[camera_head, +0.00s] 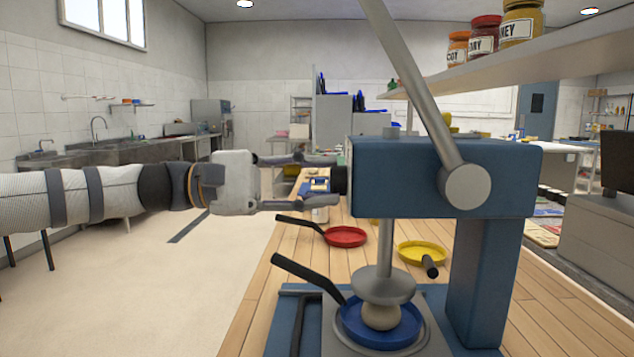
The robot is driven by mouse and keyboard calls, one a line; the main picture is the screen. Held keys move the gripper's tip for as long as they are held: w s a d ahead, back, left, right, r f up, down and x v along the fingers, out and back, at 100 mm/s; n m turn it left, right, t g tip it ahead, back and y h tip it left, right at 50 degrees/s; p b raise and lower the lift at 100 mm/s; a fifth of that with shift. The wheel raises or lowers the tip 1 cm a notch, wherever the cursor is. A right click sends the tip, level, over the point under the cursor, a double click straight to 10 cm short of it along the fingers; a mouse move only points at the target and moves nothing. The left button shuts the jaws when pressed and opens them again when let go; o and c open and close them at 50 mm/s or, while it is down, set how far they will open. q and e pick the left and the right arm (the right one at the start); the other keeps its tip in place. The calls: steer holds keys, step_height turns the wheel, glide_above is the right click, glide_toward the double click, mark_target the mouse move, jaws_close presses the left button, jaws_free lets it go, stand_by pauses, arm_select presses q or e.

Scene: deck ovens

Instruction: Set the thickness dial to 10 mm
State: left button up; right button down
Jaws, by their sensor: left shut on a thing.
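The blue press (430,165) stands on the wooden counter, with a long grey lever rising from its right side. The thickness dial (340,179) looks like a dark knob on the left side of the press head. My left gripper (335,181) comes in from the left with one finger above the knob and one below, shut on it. I cannot read the dial's scale or its setting. Below the head, the round grey press plate (383,287) sits just over a dough ball (381,316) in a blue pan (352,330). My right gripper is not in view.
A red pan (345,236) and a yellow pan (420,254) lie on the counter (250,335) behind the press base. A shelf (500,62) with several jars hangs at the upper right. Open floor (150,290) lies to the left.

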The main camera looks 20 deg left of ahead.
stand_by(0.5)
arm_select(q)
steer(key=o, duration=1.1)
steer(key=shift+o, duration=0.2)
steer(key=v, duration=1.2)
steer(key=shift+f, duration=0.1)
